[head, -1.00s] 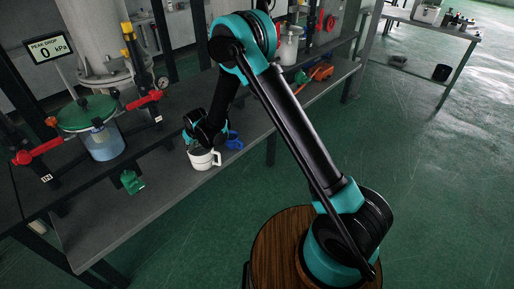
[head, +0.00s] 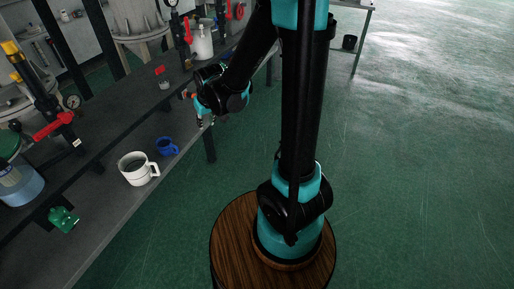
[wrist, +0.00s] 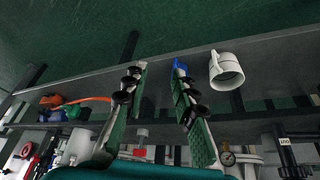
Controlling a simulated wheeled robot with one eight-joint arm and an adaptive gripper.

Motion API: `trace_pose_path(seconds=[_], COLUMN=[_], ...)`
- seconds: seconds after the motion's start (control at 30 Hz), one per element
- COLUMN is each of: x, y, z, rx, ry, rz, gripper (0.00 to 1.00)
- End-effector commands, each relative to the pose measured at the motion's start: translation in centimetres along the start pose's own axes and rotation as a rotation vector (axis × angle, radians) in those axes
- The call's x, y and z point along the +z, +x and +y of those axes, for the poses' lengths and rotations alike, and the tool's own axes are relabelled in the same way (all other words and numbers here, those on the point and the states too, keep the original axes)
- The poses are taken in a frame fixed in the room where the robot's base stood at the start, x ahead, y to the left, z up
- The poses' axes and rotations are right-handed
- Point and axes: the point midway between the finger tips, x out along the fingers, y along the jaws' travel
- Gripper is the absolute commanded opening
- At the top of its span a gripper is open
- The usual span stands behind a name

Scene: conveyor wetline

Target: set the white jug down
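The white jug (head: 138,168) stands upright on the grey lower shelf (head: 112,212), its handle toward the right. In the wrist view the white jug (wrist: 226,72) shows at upper right, outside my fingers. My gripper (head: 205,121) is beyond the jug, up and to the right of it, clear of it. In the wrist view my gripper (wrist: 160,68) has its two green-padded fingers apart with nothing held between them.
A blue mug (head: 167,146) stands beside the jug, on the gripper's side; it is partly hidden by a finger in the wrist view (wrist: 180,64). A green object (head: 63,219) lies nearer on the shelf. A dark upper shelf (head: 110,128) runs behind. Open floor lies right.

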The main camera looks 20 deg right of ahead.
Motion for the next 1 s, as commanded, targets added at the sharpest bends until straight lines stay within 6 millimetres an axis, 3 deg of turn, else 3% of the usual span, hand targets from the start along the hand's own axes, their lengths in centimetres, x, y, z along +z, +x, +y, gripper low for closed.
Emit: trace_pose_path(seconds=[0.03, 0.2, 0.4, 0.5, 0.7, 1.0], x=[1.9, 8.1, 15.2, 17.7, 19.7, 19.7], y=[-1.2, -4.4, -6.6, -7.1, -7.4, -7.4], z=[1.6, 5.3, 7.7, 8.2, 8.4, 8.4], rx=[0.013, 0.050, 0.086, 0.097, 0.106, 0.106], ry=[0.031, 0.125, 0.223, 0.257, 0.285, 0.285], rz=[-0.005, -0.024, -0.044, -0.050, -0.057, -0.057], gripper=[0.27, 0.27, 0.27, 0.27, 0.27, 0.27])
